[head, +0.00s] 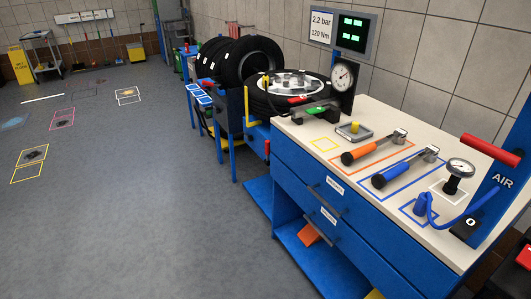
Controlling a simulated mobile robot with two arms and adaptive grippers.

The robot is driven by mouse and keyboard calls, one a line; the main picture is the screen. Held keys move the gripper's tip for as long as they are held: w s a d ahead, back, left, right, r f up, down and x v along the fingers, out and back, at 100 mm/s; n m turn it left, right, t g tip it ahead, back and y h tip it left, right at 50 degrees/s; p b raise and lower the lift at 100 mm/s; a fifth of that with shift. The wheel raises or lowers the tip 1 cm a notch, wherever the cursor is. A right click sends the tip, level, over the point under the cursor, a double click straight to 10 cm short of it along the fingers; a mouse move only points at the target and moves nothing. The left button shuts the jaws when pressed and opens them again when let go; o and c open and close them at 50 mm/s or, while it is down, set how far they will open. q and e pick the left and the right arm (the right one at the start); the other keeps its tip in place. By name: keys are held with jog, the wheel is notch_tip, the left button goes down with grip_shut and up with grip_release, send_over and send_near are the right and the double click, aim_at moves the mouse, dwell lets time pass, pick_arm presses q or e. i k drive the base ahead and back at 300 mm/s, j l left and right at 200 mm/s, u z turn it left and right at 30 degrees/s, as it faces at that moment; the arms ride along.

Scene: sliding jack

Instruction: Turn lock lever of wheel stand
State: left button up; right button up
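The wheel stand (257,135) is at the middle of the head view, just left of the workbench. A wheel with a black tyre and a pale rim (290,82) lies flat on it. A yellow upright (246,105) rises at the stand's left side, and a small red part (297,99) shows at the wheel's front edge. I cannot tell which part is the lock lever or how it is turned. The bench partly hides the stand's right side. Neither of my grippers is in view.
The workbench (310,160) holds an orange-handled tool (370,150), a blue-handled tool (405,170), gauges and a small tray (354,132). A blue AIR post (510,165) stands at its right end. Black tyres (245,60) stand behind. The grey floor (130,200) at left is largely clear.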

aim_at(267, 161)
jog(key=i+j+z, duration=0.1)
jog(key=i+j, duration=0.25)
jog(key=i+j+z, duration=0.15)
jog(key=i+j, duration=0.2)
jog(key=i+j+z, duration=0.1)
jog(key=i+j, duration=0.2)
jog(key=j, duration=0.2)
jog(key=i+j+z, duration=0.15)
jog(key=i+j, duration=0.15)
jog(key=j, duration=0.15)
